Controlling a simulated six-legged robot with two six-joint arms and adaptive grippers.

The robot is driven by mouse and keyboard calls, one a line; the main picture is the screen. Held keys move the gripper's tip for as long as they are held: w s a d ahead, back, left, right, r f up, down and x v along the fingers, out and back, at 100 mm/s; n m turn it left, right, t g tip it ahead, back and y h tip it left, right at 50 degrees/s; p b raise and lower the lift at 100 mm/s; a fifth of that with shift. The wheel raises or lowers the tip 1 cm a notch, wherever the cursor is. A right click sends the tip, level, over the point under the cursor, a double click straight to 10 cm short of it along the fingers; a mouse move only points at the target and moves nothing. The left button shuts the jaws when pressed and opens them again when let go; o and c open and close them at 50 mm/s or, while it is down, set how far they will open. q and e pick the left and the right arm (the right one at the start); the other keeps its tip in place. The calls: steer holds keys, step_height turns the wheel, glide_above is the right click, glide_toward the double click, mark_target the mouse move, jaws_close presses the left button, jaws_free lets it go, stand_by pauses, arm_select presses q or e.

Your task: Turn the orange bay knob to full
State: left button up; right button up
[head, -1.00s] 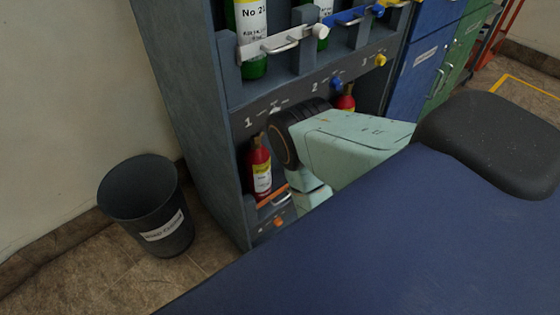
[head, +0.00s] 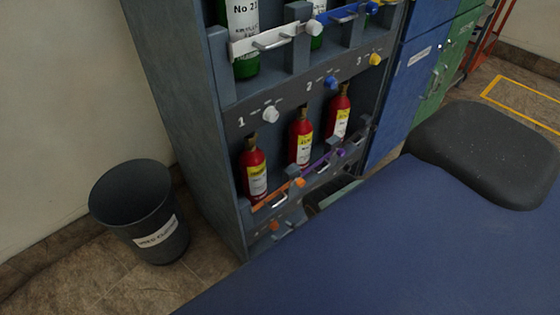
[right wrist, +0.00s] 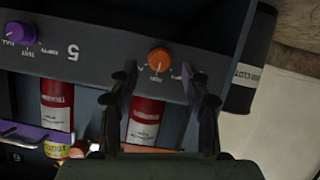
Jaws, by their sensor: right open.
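The orange bay knob (head: 274,226) is low on the rack's front panel, below the left red bottle (head: 255,176). In the right wrist view, which is turned upside down, the orange knob (right wrist: 159,58) sits on a dark panel beside printed position labels. The knob's exact setting is too small to tell. My right gripper (right wrist: 160,84) is open, with its two dark fingers on either side of the knob's line and the knob a little beyond the tips. No contact shows. In the head view my right arm is mostly hidden behind the blue padded surface. My left gripper is not in view.
A purple knob (right wrist: 21,32) sits on the same panel by the number 5. An orange retaining bar (head: 272,197) crosses the left red bottle. A dark bin (head: 133,208) stands left of the rack. The blue padded surface (head: 400,250) fills the lower right foreground.

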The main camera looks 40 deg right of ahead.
mark_target(277, 228)
steer(key=shift+b+x, duration=0.5)
steer(key=shift+x, duration=1)
jaws_close()
